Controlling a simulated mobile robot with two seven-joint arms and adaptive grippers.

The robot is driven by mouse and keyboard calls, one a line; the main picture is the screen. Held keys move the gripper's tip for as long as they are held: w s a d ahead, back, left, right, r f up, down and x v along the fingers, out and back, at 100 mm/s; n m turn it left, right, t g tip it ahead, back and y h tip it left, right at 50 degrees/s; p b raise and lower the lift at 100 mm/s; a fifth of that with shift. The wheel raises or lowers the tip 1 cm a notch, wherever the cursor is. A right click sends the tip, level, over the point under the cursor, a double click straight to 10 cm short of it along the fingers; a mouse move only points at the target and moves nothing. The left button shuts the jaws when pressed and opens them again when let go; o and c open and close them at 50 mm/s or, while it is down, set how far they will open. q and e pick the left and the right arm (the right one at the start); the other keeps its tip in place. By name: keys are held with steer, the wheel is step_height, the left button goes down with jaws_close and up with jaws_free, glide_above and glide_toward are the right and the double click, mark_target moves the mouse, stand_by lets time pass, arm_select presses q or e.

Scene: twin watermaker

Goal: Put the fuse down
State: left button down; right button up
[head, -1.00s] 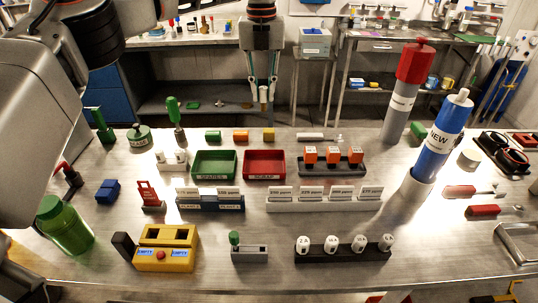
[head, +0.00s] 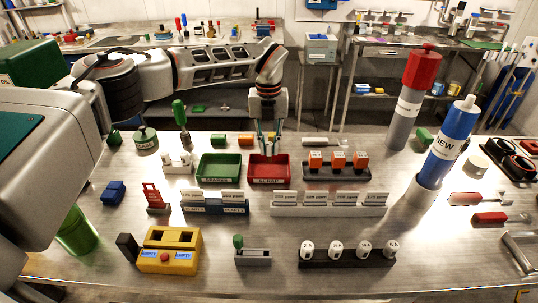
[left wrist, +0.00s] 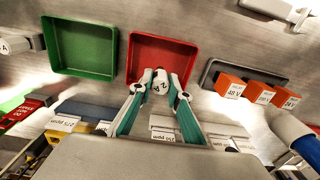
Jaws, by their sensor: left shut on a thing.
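My left gripper (head: 269,148) is shut on a small white fuse (left wrist: 160,82) with a dark marking, seen between the fingertips in the left wrist view. The gripper points down at the red tray (head: 270,181), labelled SCRAP, and the fuse shows over that tray (left wrist: 190,50) in the wrist view. I cannot tell whether the fuse touches the tray floor. The red tray otherwise looks empty. The green tray (head: 219,181), labelled SPARES, stands just left of it and is empty. My right gripper is not in view.
A dark rack with orange blocks (head: 338,159) stands right of the red tray. Labelled holders (head: 328,205) lie in front. A yellow box (head: 168,262), a dark strip with white fuses (head: 346,258) and a blue cylinder marked NEW (head: 446,145) stand around.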

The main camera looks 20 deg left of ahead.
mark_target(269, 155)
arm_select(q)
steer(key=shift+f, duration=1.8)
steer(key=shift+f, duration=0.1)
steer(key=c, duration=1.9)
jaws_free()
step_height(269, 155, up, 12)
steer(key=shift+r, duration=0.15)
